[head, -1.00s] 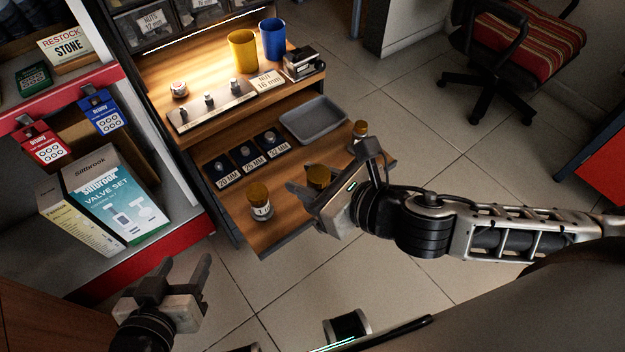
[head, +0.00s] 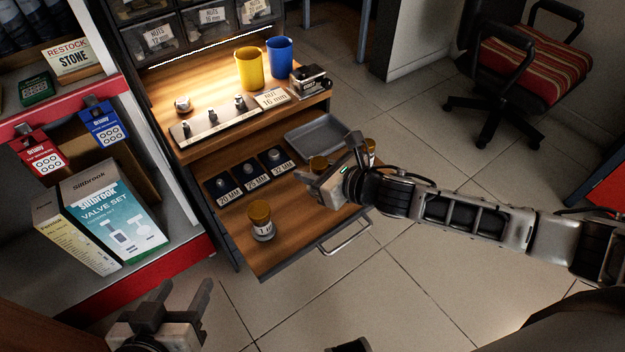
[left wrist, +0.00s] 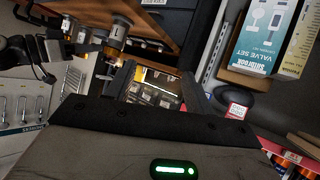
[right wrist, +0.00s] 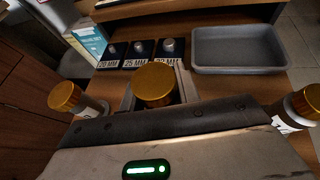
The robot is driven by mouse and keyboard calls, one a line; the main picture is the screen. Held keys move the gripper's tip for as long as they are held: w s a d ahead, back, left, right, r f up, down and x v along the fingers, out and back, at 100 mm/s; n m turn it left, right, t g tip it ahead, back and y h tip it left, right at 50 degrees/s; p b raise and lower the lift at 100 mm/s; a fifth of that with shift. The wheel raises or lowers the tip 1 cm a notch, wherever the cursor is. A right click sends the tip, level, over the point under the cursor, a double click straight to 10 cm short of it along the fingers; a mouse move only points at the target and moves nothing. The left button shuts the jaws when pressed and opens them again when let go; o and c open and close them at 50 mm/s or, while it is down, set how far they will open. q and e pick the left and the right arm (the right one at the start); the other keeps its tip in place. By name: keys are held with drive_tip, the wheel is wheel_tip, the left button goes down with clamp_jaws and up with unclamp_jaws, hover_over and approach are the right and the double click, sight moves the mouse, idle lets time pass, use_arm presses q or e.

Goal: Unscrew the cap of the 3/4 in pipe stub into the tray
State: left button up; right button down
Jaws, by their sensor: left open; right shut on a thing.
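Three stubs with brass-coloured caps stand upright on the pulled-out wooden drawer (head: 285,243). The near-left stub's cap (head: 259,211) also shows in the left wrist view (left wrist: 120,27). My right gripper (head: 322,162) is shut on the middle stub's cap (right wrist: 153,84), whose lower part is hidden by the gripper. The right stub's cap (right wrist: 306,99) is partly behind my right gripper in the head view. I cannot read clearly which stub is 3/4 in. The grey tray (right wrist: 240,60) appears empty behind the middle stub. My left gripper (head: 182,292) is open and empty, low at the left.
Label plates for 20, 25 and 32 mm (head: 249,174) hold small metal fittings left of the tray. Above are a yellow cup (head: 249,68), a blue cup (head: 279,57) and a nut rack (head: 215,122). A shelf with a valve set box (head: 115,214) stands left.

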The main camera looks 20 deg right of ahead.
drive_tip(key=shift+a+f, duration=0.1)
drive_tip(key=shift+f, duration=1.15)
use_arm(q)
drive_tip(key=shift+w+d+f, duration=0.15)
drive_tip(key=shift+f, duration=0.4)
drive_tip(key=shift+w+d+f, duration=0.15)
drive_tip(key=shift+f, duration=0.4)
use_arm(e)
drive_tip(key=shift+f+b, duration=0.2)
drive_tip(key=shift+b, duration=0.15)
drive_tip(key=c, duration=1)
unclamp_jaws()
drive_tip(key=shift+s+f, duration=0.1)
use_arm(q)
drive_tip(key=shift+r, duration=0.1)
